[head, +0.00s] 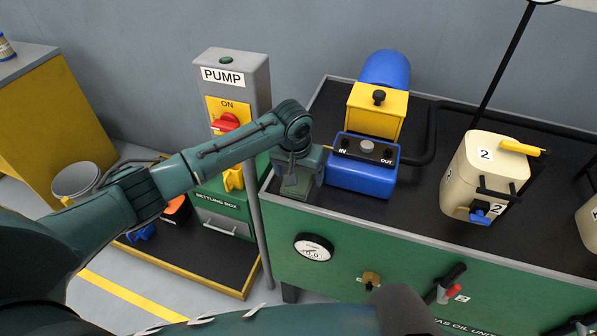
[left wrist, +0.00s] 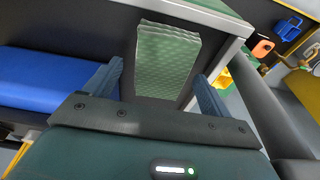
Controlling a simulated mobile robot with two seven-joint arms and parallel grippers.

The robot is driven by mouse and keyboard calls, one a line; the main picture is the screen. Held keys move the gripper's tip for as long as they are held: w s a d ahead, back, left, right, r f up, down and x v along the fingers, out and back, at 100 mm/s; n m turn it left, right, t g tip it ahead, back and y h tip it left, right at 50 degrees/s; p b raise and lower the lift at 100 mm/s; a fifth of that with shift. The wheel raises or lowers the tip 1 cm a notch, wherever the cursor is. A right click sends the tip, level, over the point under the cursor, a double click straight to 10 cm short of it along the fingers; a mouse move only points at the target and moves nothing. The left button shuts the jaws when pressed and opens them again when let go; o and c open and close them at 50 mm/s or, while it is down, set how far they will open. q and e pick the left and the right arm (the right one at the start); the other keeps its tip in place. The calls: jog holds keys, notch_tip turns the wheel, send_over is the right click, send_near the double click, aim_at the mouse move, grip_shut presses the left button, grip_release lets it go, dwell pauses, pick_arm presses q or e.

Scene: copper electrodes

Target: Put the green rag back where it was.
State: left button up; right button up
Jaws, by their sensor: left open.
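The green rag (left wrist: 167,58) is a folded, textured pad on the dark bench top (head: 408,215), near its left front corner. My left gripper (left wrist: 158,74) is open over it. In the left wrist view the rag shows between the two blue-grey fingers, with a gap on each side. In the head view the left gripper (head: 297,178) points down at that corner, beside the blue block with IN and OUT marks (head: 362,178), and largely hides the rag. My right gripper is not in view.
The grey pump post (head: 238,75) and the settling box (head: 222,215) stand left of the bench. A yellow motor housing (head: 376,108) stands behind the blue block. A cream canister (head: 480,175) stands to the right, with bare bench top between.

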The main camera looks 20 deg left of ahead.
pick_arm(q)
jog(key=shift+r, duration=0.1)
jog(key=v, duration=1.2)
